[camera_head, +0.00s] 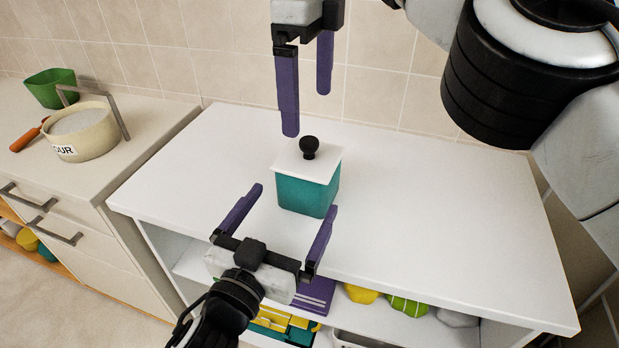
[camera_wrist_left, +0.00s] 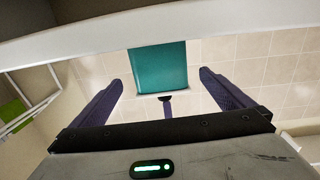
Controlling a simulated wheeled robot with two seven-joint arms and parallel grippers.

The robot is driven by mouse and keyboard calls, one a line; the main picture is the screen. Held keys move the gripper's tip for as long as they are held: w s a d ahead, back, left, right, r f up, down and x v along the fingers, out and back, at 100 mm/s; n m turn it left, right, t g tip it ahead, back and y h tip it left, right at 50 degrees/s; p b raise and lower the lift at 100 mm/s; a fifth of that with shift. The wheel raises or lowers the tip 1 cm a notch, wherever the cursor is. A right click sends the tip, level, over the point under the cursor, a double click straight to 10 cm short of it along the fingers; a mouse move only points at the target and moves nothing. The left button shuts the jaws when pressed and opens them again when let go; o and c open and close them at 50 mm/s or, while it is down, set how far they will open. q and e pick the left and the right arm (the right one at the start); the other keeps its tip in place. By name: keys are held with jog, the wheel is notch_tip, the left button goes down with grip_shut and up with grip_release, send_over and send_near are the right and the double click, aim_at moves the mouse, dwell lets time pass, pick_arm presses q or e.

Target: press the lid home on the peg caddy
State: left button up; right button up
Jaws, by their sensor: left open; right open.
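The teal peg caddy (camera_head: 305,196) stands on the white cupboard top. Its white lid (camera_head: 290,160) with a black knob (camera_head: 309,145) lies over the caddy's mouth; I cannot tell whether it is fully seated. My left gripper (camera_head: 296,200) is open, its purple fingers on the near side, pointing toward the caddy from either side. In the left wrist view the caddy (camera_wrist_left: 158,66) shows beyond and between the open fingers, with the knob (camera_wrist_left: 166,99) below it. My right gripper (camera_head: 307,114) is open and empty, its fingers pointing down above and behind the knob.
The white cupboard top (camera_head: 430,220) is clear around the caddy. A lower counter at left holds a flour pot (camera_head: 80,130), a green container (camera_head: 50,88) and an orange-handled tool (camera_head: 28,137). Shelves below hold a purple item (camera_head: 315,294) and several colourful things. A tiled wall stands behind.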

aim_at(309, 175)
pick_arm(q)
jog(key=x, duration=0.9)
jog(key=shift+w+d, duration=0.2)
jog(key=shift+w, duration=0.05)
jog(key=shift+c, duration=0.3)
jog(key=c, duration=1.5)
jog(key=o, duration=1.6)
jog(key=shift+c, duration=0.2)
jog(key=shift+s, duration=0.1)
jog(key=v, duration=1)
jog(key=shift+s+a+b, duration=0.1)
jog(key=shift+a+b, duration=0.05)
jog(key=shift+b, duration=0.25)
pick_arm(e)
jog(key=shift+f, duration=0.45)
